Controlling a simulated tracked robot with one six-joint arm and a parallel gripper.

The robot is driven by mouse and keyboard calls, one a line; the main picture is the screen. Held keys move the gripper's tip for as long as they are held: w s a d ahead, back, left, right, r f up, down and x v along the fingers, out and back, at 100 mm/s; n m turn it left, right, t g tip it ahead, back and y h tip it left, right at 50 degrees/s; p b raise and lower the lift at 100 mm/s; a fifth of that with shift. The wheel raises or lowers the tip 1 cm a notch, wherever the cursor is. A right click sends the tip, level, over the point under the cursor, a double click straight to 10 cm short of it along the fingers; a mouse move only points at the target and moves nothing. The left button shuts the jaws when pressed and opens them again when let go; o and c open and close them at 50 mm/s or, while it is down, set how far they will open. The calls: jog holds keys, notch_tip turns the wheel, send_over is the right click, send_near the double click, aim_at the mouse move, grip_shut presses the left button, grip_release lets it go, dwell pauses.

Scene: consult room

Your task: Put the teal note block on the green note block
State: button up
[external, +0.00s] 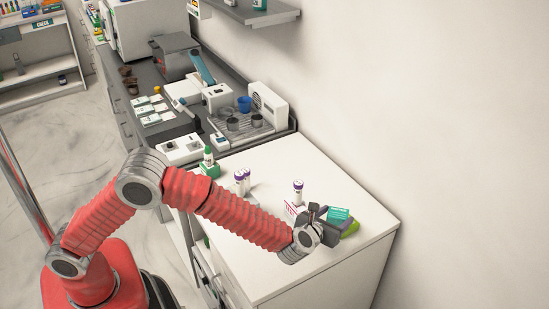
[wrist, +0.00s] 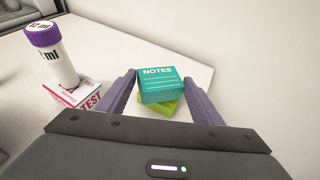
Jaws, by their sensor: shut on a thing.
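The teal note block (wrist: 162,78), marked NOTES, is between the two purple-grey fingers of my gripper (wrist: 160,86), which is shut on it. In the external view the teal note block (external: 339,213) shows at the end of my gripper (external: 330,214), over the right part of the white counter. The green note block (wrist: 168,107) shows just below the teal one and is partly hidden by it. It also shows in the external view (external: 351,229), by the fingers. I cannot tell whether the two blocks touch.
More purple-capped tubes (external: 242,181) and a green-capped bottle (external: 208,157) stand farther left. The counter's front right (external: 345,260) is clear.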

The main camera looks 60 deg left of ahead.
jog(key=shift+f, duration=1.1)
jog(key=o, duration=1.1)
jog(key=shift+f, duration=0.1)
jog(key=shift+s+d+r, duration=0.15)
jog(key=shift+s+r, duration=0.1)
jog(key=v, duration=1.1)
jog(key=shift+s, duration=0.2)
jog(key=shift+r, duration=0.1)
